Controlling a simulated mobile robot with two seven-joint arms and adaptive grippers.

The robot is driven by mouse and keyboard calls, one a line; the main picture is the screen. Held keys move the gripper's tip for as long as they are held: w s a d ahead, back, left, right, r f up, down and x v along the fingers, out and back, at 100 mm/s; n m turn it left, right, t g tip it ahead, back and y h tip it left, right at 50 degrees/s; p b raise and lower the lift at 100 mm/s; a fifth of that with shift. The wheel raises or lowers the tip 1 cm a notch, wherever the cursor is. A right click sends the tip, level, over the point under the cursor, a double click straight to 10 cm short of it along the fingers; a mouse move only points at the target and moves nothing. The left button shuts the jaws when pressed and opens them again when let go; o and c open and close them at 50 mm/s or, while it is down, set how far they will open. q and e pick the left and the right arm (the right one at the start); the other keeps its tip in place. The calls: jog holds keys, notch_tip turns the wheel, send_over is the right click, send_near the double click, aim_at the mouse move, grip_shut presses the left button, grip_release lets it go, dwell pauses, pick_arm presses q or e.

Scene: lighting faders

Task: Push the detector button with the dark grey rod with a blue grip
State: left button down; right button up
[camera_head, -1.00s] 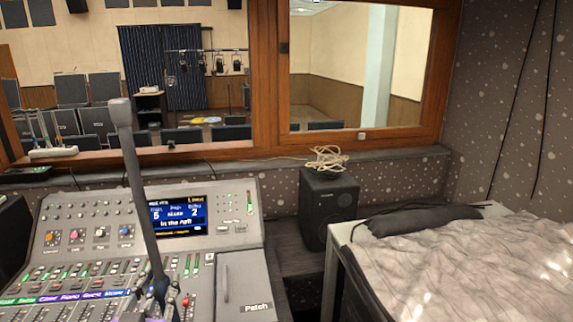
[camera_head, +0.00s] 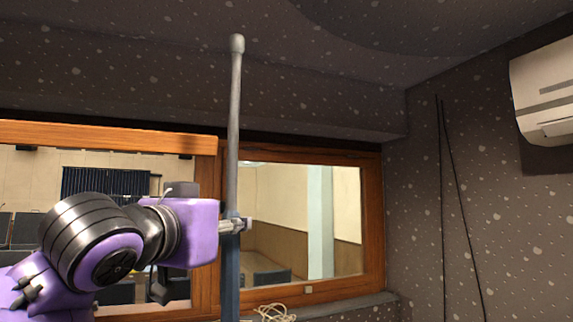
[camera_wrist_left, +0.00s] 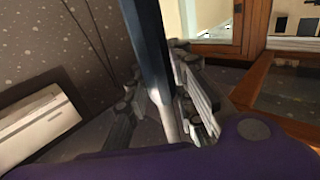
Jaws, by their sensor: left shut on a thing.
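The dark grey rod (camera_head: 234,130) stands nearly upright in the head view, with its rounded pale tip at the top in front of the ceiling edge. Its blue grip (camera_head: 231,280) runs down out of the picture. My left gripper (camera_head: 234,226), on a purple arm, is shut on the rod near the top of the grip. In the left wrist view the blue grip (camera_wrist_left: 148,45) passes between the fingers (camera_wrist_left: 165,105). I see no detector or button in either view. My right gripper is not in view.
A wood-framed window (camera_head: 372,230) is behind the rod. A white air conditioner (camera_head: 548,90) hangs on the right wall, with dark cables (camera_head: 442,190) left of it. A speckled ceiling (camera_head: 330,60) spans the top. The space right of the rod looks clear.

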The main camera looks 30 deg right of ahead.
pick_arm(q)
jog(key=s+d+r, duration=0.2)
jog(key=s+r, duration=0.4)
jog(key=r, duration=0.1)
jog(key=s+d+r, duration=0.3)
jog(key=s+r, duration=0.3)
jog(key=r, duration=0.1)
notch_tip(320, 180, up, 10)
jog(key=shift+s+a+m+g+h, duration=0.15)
jog(key=shift+m+g+h, duration=0.15)
jog(key=shift+g, duration=0.1)
jog(key=shift+a+r, duration=0.1)
jog(key=shift+r, duration=1.1)
jog(key=shift+f, duration=0.15)
dwell(0.5)
notch_tip(320, 180, down, 9)
dwell(0.9)
